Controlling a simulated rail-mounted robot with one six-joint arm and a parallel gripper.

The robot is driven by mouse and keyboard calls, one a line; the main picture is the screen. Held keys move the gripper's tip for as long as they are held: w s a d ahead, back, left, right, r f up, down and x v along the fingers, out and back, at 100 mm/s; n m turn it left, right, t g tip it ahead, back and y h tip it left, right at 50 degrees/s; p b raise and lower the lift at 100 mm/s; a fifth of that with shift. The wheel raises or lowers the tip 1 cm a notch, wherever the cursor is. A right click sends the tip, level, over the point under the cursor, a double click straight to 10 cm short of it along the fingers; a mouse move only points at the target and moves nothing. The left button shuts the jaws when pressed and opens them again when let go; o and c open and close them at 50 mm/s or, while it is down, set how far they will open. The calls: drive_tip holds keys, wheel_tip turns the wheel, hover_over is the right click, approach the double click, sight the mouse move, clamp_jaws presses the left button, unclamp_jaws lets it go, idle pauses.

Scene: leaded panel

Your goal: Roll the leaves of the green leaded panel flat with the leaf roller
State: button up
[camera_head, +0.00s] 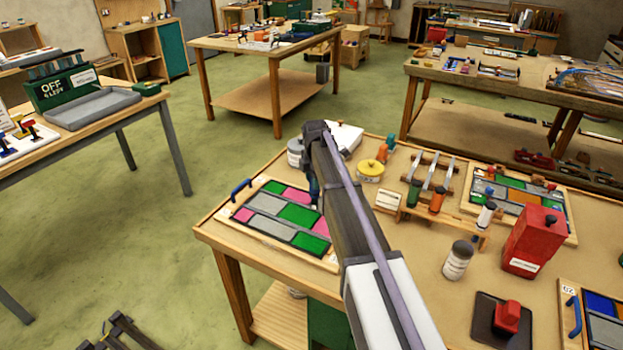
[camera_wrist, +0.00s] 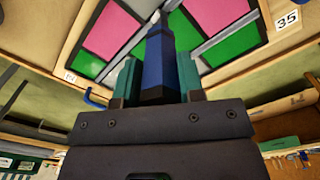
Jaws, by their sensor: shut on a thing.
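A leaded panel (camera_head: 271,228) with green, pink and grey panes lies on a wooden board at the left of the near bench. In the wrist view its green and pink panes (camera_wrist: 220,47) show with grey strips between them. My gripper (camera_wrist: 158,77) has teal fingers shut on a dark blue-handled tool (camera_wrist: 158,55), seemingly the leaf roller. The tool's pale tip lies over the panel in the picture; I cannot tell whether it touches. In the head view my arm hides most of the gripper and the panel's right side.
A blue handle (camera_head: 241,187) sits at the board's left corner. Another panel (camera_head: 520,196) lies at the bench's back right.

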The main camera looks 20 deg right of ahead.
drive_tip(key=shift+s+d, duration=0.65)
drive_tip(key=shift+d, duration=0.05)
drive_tip(key=shift+s+d, duration=0.65)
drive_tip(key=shift+d, duration=0.05)
drive_tip(key=shift+s+d, duration=0.65)
drive_tip(key=shift+s+d, duration=0.65)
drive_tip(key=shift+d, duration=0.05)
drive_tip(key=shift+s, duration=0.1)
